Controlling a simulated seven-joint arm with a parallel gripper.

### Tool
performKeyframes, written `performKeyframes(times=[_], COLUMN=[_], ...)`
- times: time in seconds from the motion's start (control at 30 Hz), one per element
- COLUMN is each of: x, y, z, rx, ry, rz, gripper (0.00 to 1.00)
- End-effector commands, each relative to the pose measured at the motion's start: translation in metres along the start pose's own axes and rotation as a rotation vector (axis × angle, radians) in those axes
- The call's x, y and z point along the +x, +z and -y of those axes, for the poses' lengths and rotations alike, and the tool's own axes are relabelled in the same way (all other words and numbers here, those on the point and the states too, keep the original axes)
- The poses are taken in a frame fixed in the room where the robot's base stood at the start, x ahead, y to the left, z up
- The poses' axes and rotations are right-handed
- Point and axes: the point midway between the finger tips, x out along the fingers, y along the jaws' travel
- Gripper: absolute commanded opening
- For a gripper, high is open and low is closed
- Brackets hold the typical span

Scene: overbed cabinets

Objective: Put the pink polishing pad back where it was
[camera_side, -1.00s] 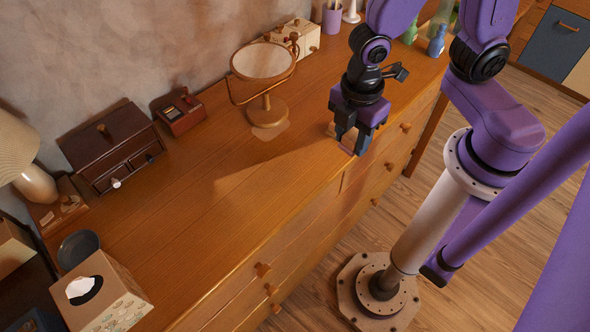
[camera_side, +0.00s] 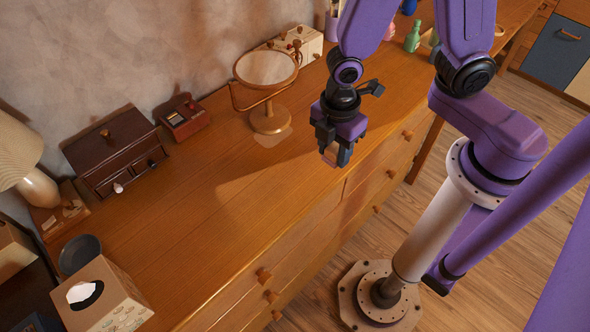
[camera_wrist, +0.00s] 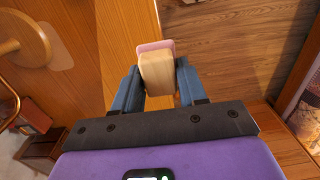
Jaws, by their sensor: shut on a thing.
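The pink polishing pad (camera_wrist: 154,47) has a pale wooden block with a pink layer along its far edge. My gripper (camera_wrist: 158,72) is shut on it, with one finger on each side of the block. In the side view, my gripper (camera_side: 336,152) points down near the front edge of the wooden dresser top (camera_side: 225,225), right of the round mirror (camera_side: 267,68). The pad (camera_side: 331,156) shows as a small pale and pink piece between the fingers. It seems to be above the top, but the height is hard to tell.
A pale flat patch (camera_side: 273,137) lies by the mirror's base. A dark drawer box (camera_side: 115,150), a small red-brown box (camera_side: 184,117), a tissue box (camera_side: 105,298) and a lamp (camera_side: 20,160) stand to the left. The middle of the top is clear.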

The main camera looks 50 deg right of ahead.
Motion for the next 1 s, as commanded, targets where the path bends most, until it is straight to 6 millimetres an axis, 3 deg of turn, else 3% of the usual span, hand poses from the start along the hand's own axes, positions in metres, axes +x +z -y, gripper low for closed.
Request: performKeyframes(times=[0.53,1.0], x=[0.014,0.062], y=[-0.017,-0.037], z=[-0.028,-0.065], rx=[0.000,-0.001], ry=[0.000,0.000], rz=[0.000,0.000], gripper=[0.13,0.13])
